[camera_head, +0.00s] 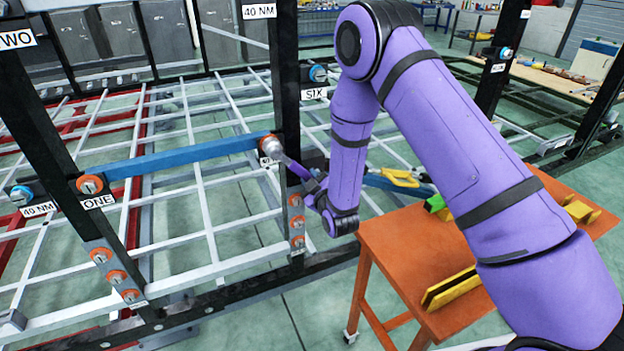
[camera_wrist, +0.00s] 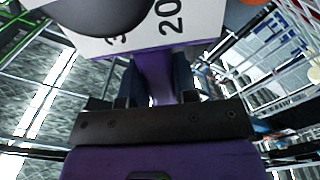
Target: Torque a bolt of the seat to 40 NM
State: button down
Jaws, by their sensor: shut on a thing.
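My gripper (camera_head: 312,185) is at the right-hand black post (camera_head: 285,75), shut on a tool with a purple handle (camera_wrist: 153,75) and a grey head (camera_head: 274,151). The tool head is at the orange-washered bolt (camera_head: 267,141) at the right end of the blue bar (camera_head: 195,154); it covers most of that bolt, and I cannot tell whether it is seated. A bolt (camera_head: 90,184) at the bar's left end is beside the label "ONE".
An orange table (camera_head: 415,240) with yellow holders (camera_head: 449,288) stands to the right, under my arm. Three bolts (camera_head: 297,222) run down the right post's lower plate. Another bolt (camera_head: 318,73) is above the label "SIX". White frame rails (camera_head: 203,190) fill the left.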

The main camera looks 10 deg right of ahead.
jog(key=shift+a, duration=0.1)
jog(key=shift+s+a+f+m, duration=0.1)
jog(key=shift+a+f+m, duration=0.15)
jog(key=shift+a+m, duration=0.15)
jog(key=shift+d+r+n, duration=0.2)
jog(key=shift+d+n, duration=0.1)
jog(key=shift+d, duration=0.05)
dwell(0.4)
jog(key=shift+v, duration=2.9)
jog(key=shift+s, duration=0.1)
